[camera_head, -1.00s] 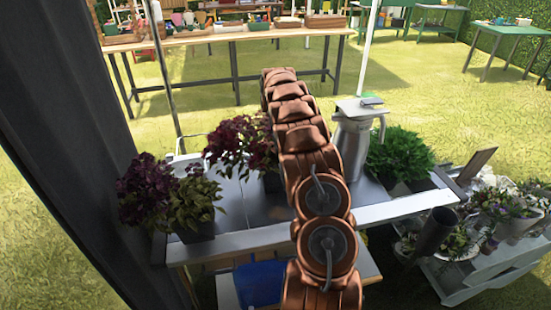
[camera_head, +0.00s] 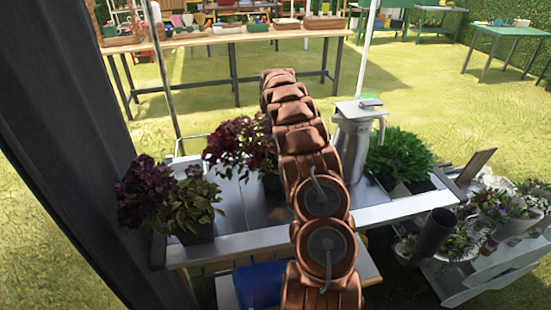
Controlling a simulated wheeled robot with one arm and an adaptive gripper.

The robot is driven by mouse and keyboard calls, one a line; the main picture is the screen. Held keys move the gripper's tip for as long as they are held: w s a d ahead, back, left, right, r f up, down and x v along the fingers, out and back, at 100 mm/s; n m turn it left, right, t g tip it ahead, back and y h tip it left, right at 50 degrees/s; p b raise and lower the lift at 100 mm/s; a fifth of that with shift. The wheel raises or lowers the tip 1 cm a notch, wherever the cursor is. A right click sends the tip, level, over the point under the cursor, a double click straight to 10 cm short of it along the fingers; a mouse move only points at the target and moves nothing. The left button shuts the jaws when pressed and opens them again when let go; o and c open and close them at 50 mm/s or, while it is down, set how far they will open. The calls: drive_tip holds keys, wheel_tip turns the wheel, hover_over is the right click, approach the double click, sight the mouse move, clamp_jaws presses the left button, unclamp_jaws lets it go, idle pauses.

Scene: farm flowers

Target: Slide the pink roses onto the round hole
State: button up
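No clearly pink roses show. A dark red-purple flowering plant (camera_head: 236,143) stands on the metal table (camera_head: 265,241), just left of my arm, which hides part of it. Another plant with dark purple and green leaves (camera_head: 192,205) stands in a dark pot at the table's left end. I cannot tell whether either is the roses. No round hole can be made out; my arm covers the middle of the table. My arm stretches away over the table, and my gripper at its far end cannot be seen.
A metal can-like vessel (camera_head: 352,145) and bushy green plants (camera_head: 400,156) stand right of my arm. A cart with potted flowers (camera_head: 507,204) is at the lower right. A blue bin (camera_head: 258,284) is below the table. A long wooden table (camera_head: 230,37) stands behind, across open grass.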

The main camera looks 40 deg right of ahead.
wheel_tip(320, 180, up, 7)
drive_tip(key=shift+w+d+r, duration=0.2)
drive_tip(key=shift+w, duration=0.15)
idle(0.7)
